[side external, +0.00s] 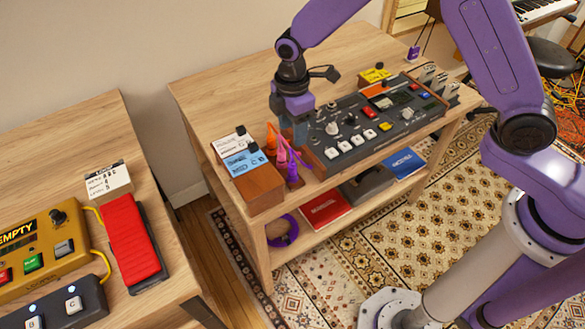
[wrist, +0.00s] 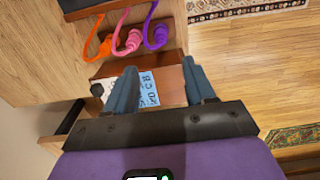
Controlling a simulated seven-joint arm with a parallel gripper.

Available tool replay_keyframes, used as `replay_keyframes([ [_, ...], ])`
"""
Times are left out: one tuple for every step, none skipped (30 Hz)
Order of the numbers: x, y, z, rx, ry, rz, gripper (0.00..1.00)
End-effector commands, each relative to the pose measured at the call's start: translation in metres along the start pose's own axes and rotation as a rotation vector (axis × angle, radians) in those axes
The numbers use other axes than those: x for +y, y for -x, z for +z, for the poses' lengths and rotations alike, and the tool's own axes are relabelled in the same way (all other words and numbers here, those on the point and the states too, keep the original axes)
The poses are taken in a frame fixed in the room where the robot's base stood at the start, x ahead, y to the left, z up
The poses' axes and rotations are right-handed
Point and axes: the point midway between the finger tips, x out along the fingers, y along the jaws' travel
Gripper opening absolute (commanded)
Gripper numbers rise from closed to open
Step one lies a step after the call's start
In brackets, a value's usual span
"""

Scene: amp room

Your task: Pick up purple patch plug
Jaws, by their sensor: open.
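The purple patch plug (side external: 292,172) stands at the right end of a short row of plugs on the wooden table, beside the pink plug (side external: 281,156) and orange plug (side external: 270,140). In the wrist view the purple plug (wrist: 157,36) is near the top, with its cord curving upward, right of the pink plug (wrist: 130,40) and orange plug (wrist: 104,48). My gripper (side external: 300,135) is over the table close to the plugs, pointing down. In the wrist view my gripper (wrist: 159,68) is open, with no plug between its fingers.
A wooden block with blue and white label cards (side external: 245,161) sits left of the plugs. A black control console (side external: 365,120) with knobs and buttons stands to the right. A second table at left holds a yellow box (side external: 40,250) and red pedal (side external: 132,247).

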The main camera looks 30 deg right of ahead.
Motion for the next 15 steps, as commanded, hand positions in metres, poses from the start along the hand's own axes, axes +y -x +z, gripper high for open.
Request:
replay_keyframes([
  [-0.001,-0.011,0.001,-0.003,0.000,-0.005,0.54],
  [-0.001,-0.017,0.001,-0.003,0.000,-0.004,0.54],
  [-0.001,-0.025,0.001,-0.003,-0.001,-0.005,0.54],
  [-0.001,-0.030,0.001,-0.002,-0.001,-0.004,0.54],
  [-0.001,-0.036,0.001,-0.003,-0.001,-0.005,0.54],
  [-0.001,-0.043,0.001,-0.002,-0.001,-0.004,0.54],
  [-0.001,-0.049,0.001,-0.003,-0.001,-0.004,0.54],
  [-0.001,-0.054,0.001,-0.002,-0.001,-0.003,0.54],
  [-0.001,-0.061,0.001,-0.002,-0.001,-0.003,0.54],
  [-0.001,-0.066,0.001,-0.002,-0.001,-0.003,0.54],
  [-0.001,-0.070,0.000,-0.001,-0.001,-0.002,0.54],
  [-0.001,-0.074,0.000,-0.001,-0.001,-0.002,0.54],
  [-0.001,-0.078,0.000,-0.001,-0.001,-0.002,0.54],
  [0.000,-0.080,0.000,0.000,-0.001,-0.001,0.54],
  [0.000,-0.083,0.000,0.000,-0.001,0.000,0.54],
])
